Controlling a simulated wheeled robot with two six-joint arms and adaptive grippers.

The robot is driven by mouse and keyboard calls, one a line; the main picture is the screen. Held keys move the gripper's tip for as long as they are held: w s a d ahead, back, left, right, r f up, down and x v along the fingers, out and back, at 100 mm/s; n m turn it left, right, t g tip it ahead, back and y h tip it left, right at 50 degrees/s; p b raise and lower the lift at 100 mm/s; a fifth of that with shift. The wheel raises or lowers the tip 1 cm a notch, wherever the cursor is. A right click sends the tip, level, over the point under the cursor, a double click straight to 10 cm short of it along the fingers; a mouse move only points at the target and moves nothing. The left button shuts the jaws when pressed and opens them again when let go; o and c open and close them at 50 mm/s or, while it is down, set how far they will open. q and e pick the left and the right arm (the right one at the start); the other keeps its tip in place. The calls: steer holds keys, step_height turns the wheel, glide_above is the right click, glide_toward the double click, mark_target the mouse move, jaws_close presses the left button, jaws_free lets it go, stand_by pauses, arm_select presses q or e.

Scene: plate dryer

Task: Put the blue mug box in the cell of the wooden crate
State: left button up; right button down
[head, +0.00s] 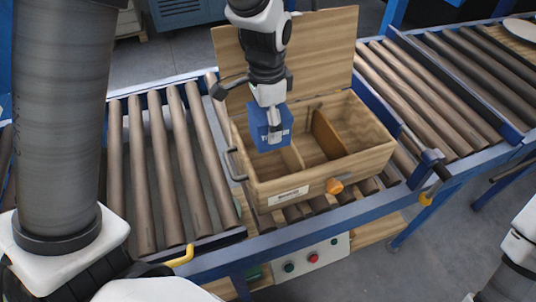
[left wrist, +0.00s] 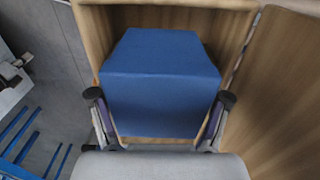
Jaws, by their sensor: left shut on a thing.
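The blue mug box (head: 262,128) is held by my left gripper (head: 272,122), which is shut on it. The box is over the left cell of the wooden crate (head: 335,178), and its lower part appears to be at about the height of the crate rim. In the left wrist view the blue mug box (left wrist: 158,85) sits between the two fingers of the left gripper (left wrist: 160,100), with wooden walls around it. Its underside and the cell floor beneath are hidden. Part of my right arm shows at the right edge; its gripper is not visible.
The crate's lid (head: 325,45) stands open at the back. A divider (head: 327,132) separates the left cell from the right, which looks empty. The crate stands on a roller conveyor (head: 165,150).

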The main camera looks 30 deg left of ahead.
arm_select(q)
step_height(320, 180, down, 13)
steer(key=shift+a+r, duration=0.1)
steer(key=shift+w+a+f, duration=0.1)
steer(key=shift+w+f, duration=0.05)
steer(key=shift+f, duration=0.3)
steer(key=o, duration=1.5)
steer(key=shift+o, duration=0.2)
steer(key=shift+r, duration=0.1)
step_height(320, 180, up, 12)
steer(key=shift+r, duration=0.1)
